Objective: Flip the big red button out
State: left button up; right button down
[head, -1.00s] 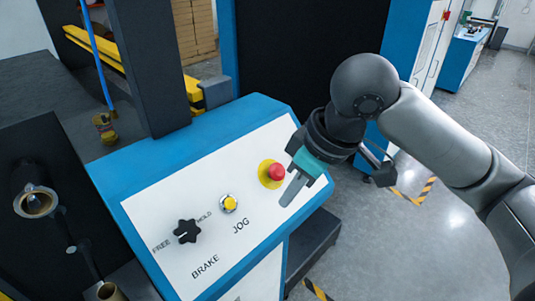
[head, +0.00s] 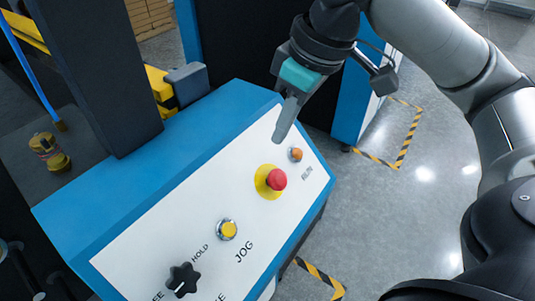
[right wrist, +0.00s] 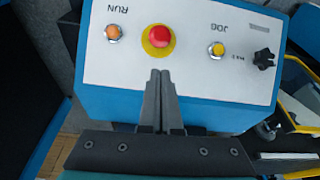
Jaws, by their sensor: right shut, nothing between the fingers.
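The big red button (head: 277,179) sits on a yellow round base on the white face of the blue control panel (head: 150,254). My right gripper (head: 280,138) is shut and empty, just above the button in the head view and apart from it in the picture. In the right wrist view the red button (right wrist: 159,36) shows whole, just beyond the closed fingertips (right wrist: 160,73). I cannot tell the exact gap or whether the button is pressed in. My left gripper is not in view.
On the same panel are an orange RUN button (head: 295,154), a yellow JOG button (head: 227,229) and a black star knob (head: 183,279). A dark upright post (head: 95,70) stands behind the panel at left. Open grey floor lies to the right.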

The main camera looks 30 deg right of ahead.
aim_at(261, 174)
jog(key=b+x, duration=0.1)
jog(key=x, duration=0.8)
jog(key=shift+b, duration=0.4)
jog(key=shift+w+f, duration=0.2)
jog(key=shift+f, duration=0.3)
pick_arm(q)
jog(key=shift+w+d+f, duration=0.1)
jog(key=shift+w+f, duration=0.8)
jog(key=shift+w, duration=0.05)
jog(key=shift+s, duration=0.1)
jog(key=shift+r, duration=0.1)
pick_arm(e)
jog(key=shift+r, duration=0.1)
